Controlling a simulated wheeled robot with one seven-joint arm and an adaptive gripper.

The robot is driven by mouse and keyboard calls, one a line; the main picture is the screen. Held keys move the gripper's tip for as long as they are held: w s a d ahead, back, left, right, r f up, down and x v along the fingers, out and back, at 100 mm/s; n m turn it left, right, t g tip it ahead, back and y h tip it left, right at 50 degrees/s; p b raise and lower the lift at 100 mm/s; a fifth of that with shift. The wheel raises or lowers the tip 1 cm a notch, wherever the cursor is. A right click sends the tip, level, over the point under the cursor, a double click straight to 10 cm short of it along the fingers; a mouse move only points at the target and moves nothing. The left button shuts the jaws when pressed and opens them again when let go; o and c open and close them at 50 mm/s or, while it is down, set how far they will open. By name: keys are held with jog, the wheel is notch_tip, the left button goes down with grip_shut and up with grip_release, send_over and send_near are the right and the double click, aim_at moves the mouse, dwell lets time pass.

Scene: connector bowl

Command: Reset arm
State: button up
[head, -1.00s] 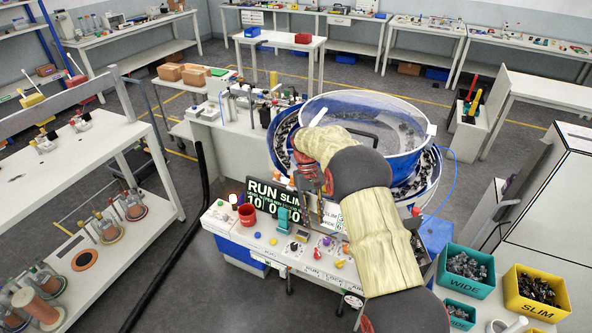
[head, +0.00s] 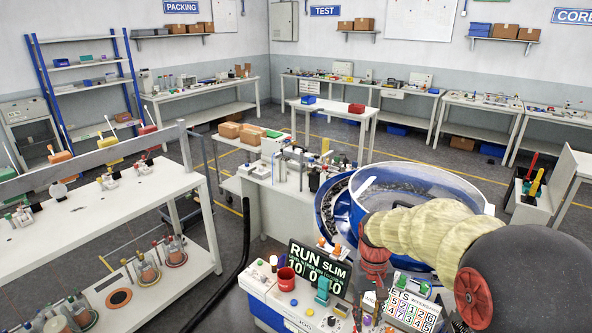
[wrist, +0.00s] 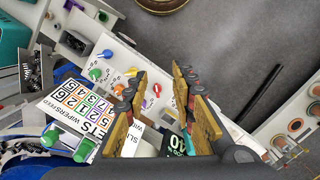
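My arm (head: 440,228), in pale yellow sleeves with dark joints, reaches in from the right of the head view. It passes in front of the big blue-rimmed bowl feeder (head: 440,184). My gripper (wrist: 160,76) is open in the wrist view, with a clear gap between its two fingers and nothing held. It points down over the control bench (wrist: 118,60) with its coloured knobs. I cannot tell its exact height above the bench.
A dark RUN SLIM display (head: 318,270), a red cup (head: 286,279) and a numbered board (head: 410,302) stand on the bench near the arm. A white shelf bench (head: 100,215) stands at the left.

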jog(key=s+r+t+b, duration=0.2)
jog(key=s+r, duration=0.3)
jog(key=s, duration=0.6)
jog(key=s+r+t+b, duration=0.2)
jog(key=s+r+t, duration=0.3)
jog(key=s, duration=0.6)
jog(key=shift+d+r+m, duration=0.2)
jog(key=shift+r+m, duration=0.1)
jog(key=shift+r, duration=0.45)
